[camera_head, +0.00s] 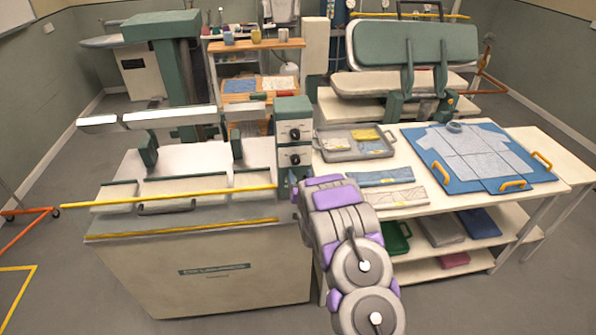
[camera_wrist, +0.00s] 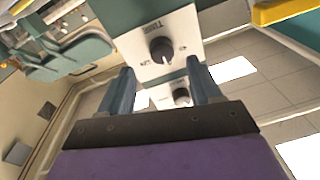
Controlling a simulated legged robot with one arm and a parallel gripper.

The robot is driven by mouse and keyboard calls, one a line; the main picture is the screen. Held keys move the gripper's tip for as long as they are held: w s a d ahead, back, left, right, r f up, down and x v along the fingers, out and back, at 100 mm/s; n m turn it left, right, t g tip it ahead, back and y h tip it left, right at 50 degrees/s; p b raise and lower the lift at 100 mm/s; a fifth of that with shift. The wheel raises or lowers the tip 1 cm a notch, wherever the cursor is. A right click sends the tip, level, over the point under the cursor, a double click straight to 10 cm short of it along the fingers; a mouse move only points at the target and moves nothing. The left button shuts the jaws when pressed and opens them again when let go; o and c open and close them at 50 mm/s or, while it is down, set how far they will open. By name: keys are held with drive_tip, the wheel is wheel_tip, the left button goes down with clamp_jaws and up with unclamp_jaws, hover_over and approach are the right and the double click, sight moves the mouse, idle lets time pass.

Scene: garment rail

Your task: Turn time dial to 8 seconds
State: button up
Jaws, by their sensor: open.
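A green control box (camera_head: 293,108) with a pale front stands at the right end of the press. It carries an upper black dial (camera_head: 295,134) and a lower black dial (camera_head: 295,159). In the wrist view, a black dial (camera_wrist: 161,50) on a white plate lies close ahead, between the finger lines, with a label above it that is too blurred to read surely. A second dial (camera_wrist: 181,96) shows farther down, between the fingers. My gripper (camera_wrist: 160,68) is open and empty, its blue-grey fingers apart. Whether a fingertip touches the box is unclear. In the head view my arm hides part of the area below the box.
The white press (camera_head: 220,265) with a yellow front bar (camera_head: 170,197) fills the left. A table (camera_head: 400,160) on the right holds a tray (camera_head: 355,146), folded cloths and a blue board (camera_head: 520,180) with a shirt.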

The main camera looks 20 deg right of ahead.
drive_tip(key=v, duration=1.1)
drive_tip(key=shift+s, duration=0.25)
drive_tip(key=shift+a+f, duration=0.1)
drive_tip(key=shift+a, duration=0.05)
drive_tip(key=s+a+r+n+g+y+b, duration=0.1)
drive_tip(key=s+a+r+g+b, duration=0.15)
drive_tip(key=s+a+g, duration=0.45)
drive_tip(key=s+a+r+n+g+y+b, duration=0.1)
drive_tip(key=s+a+r+g+y+b, duration=0.1)
drive_tip(key=s+a+g+b, duration=0.45)
drive_tip(key=s+a+r+n+g, duration=0.1)
drive_tip(key=s+a+r+g, duration=0.1)
drive_tip(key=s, duration=1.4)
drive_tip(key=s+a+r+n+g+y+b, duration=0.1)
drive_tip(key=s+a+r+n+g, duration=0.1)
drive_tip(key=s, duration=1.4)
drive_tip(key=a+r+g, duration=0.1)
drive_tip(key=g, duration=0.1)
drive_tip(key=shift+a+g, duration=0.25)
drive_tip(key=shift+g, duration=0.1)
